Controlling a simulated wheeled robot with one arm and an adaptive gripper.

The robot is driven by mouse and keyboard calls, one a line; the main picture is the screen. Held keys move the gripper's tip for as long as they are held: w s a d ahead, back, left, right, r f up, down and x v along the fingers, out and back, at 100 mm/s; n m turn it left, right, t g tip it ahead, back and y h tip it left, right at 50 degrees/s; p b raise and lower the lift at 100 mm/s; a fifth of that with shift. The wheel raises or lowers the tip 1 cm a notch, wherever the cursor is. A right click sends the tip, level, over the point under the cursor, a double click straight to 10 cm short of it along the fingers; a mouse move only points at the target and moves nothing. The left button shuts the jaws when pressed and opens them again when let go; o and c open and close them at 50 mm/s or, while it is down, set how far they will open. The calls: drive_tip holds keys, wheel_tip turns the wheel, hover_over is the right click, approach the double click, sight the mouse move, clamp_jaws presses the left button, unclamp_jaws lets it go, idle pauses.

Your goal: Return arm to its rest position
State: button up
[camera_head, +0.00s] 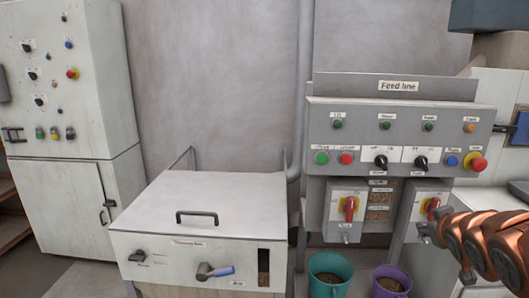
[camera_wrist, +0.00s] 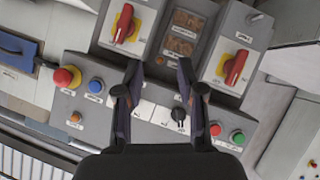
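My gripper (camera_wrist: 158,80) shows in the wrist view with its two dark fingers apart and nothing between them. Behind the gap is the grey Feed line panel (camera_wrist: 148,92), seen turned over. A black selector knob (camera_wrist: 180,114) shows close beside the right finger; I cannot tell whether they touch. In the head view my copper-coloured arm (camera_head: 490,245) reaches in from the right edge. Its end is in front of the lower right of the Feed line panel (camera_head: 350,120), near a red rotary switch (camera_head: 432,206). The finger opening cannot be made out there.
A teal bucket (camera_head: 330,272) and a purple bucket (camera_head: 391,283) stand below the panel. A white control cabinet (camera_head: 75,130) is at far left.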

drive_tip(key=s+a+f+g+y+p, duration=0.1)
drive_tip(key=s+a+f+g, duration=0.1)
drive_tip(key=s+a+g, duration=0.2)
drive_tip(key=s+a+f+m+g+y+p, duration=0.1)
drive_tip(key=s+a+f+g+p, duration=0.1)
drive_tip(key=s+a, duration=0.9)
drive_tip(key=s+a+f+g+y+p, duration=0.2)
drive_tip(key=s+a+g, duration=0.5)
drive_tip(key=s, duration=1)
drive_tip(key=shift+a+f, duration=0.15)
drive_tip(key=shift+f, duration=0.7)
